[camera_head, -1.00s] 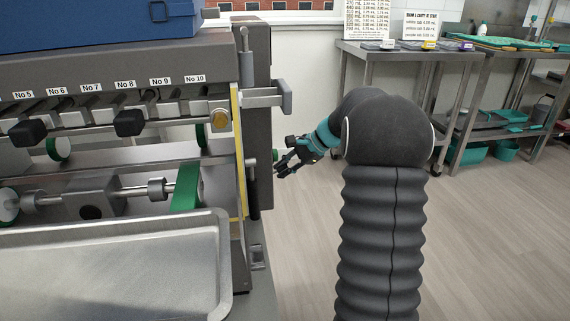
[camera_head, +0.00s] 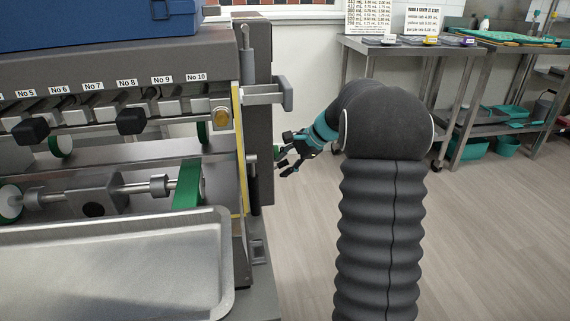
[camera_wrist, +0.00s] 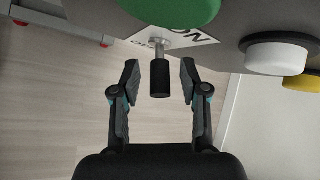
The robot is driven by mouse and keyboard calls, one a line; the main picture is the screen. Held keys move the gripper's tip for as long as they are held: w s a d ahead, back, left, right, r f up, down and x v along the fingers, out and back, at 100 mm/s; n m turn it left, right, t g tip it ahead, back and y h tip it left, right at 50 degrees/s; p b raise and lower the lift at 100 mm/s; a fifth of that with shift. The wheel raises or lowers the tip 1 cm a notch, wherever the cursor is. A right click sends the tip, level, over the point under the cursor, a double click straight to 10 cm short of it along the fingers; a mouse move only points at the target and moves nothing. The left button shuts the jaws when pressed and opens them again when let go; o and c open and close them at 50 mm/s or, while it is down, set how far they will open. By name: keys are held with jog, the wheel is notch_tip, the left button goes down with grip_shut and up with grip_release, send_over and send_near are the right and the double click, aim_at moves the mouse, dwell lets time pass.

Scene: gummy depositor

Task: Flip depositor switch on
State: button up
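The depositor (camera_head: 258,120) is the grey machine on the left in the head view. Its switch (camera_wrist: 160,78), a black-tipped lever on a metal stem, shows in the wrist view on a white label with "ON" lettering (camera_wrist: 200,38). My gripper (camera_wrist: 160,80) is open, with one finger on each side of the black tip and a gap on both sides. In the head view my gripper (camera_head: 284,160) is at the machine's right side face, where the switch itself is hard to make out.
A large green button (camera_wrist: 180,8) is just above the switch in the wrist view, with a white button (camera_wrist: 278,54) and a yellow button (camera_wrist: 300,86) to the right. A metal tray (camera_head: 120,265) lies in front of the machine. The floor to the right is open.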

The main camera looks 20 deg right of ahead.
jog(key=v, duration=1.2)
dwell(0.4)
